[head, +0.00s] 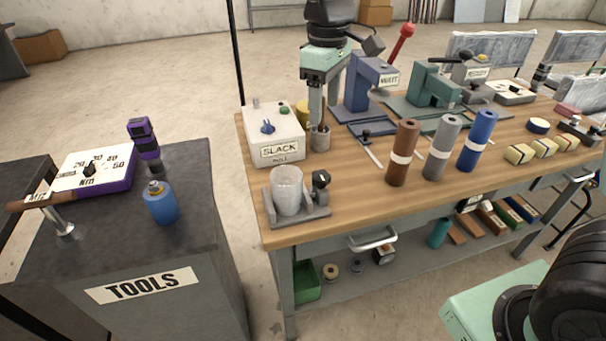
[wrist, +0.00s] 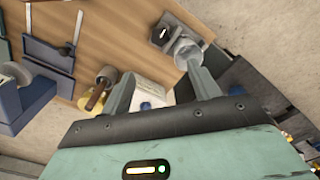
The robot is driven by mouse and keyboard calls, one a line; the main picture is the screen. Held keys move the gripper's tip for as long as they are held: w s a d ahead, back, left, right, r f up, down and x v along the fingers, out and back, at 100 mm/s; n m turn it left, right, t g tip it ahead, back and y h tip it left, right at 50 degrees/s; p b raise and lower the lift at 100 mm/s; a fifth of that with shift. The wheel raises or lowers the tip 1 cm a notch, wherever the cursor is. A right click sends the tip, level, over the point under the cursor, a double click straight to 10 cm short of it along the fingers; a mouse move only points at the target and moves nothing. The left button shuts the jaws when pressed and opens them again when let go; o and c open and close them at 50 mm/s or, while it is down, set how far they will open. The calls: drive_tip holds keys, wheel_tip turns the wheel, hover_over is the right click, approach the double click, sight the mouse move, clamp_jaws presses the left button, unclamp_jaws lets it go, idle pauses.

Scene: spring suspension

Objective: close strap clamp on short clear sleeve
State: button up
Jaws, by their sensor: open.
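The short clear sleeve (head: 287,190) stands upright on the grey base of the strap clamp (head: 312,212) at the bench's front left corner. The clamp's black knob (head: 321,181) is right of the sleeve. I cannot tell how tight the strap is. In the wrist view the sleeve (wrist: 187,52) lies beyond the right fingertip, with the clamp knob (wrist: 163,33) beside it. My gripper (head: 317,122) points down above the bench, behind the sleeve and apart from it. Its fingers also show in the wrist view (wrist: 160,82), spread and empty.
Brown, grey and blue rolls (head: 436,148) stand to the right. Blue and green presses (head: 370,85) are behind. Floor separates the bench from the TOOLS cabinet (head: 150,285).

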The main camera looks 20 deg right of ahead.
sight(321, 175)
wheel_tip(321, 175, down, 17)
drive_tip(key=shift+s+f, duration=0.1)
idle(0.4)
drive_tip(key=c, duration=1)
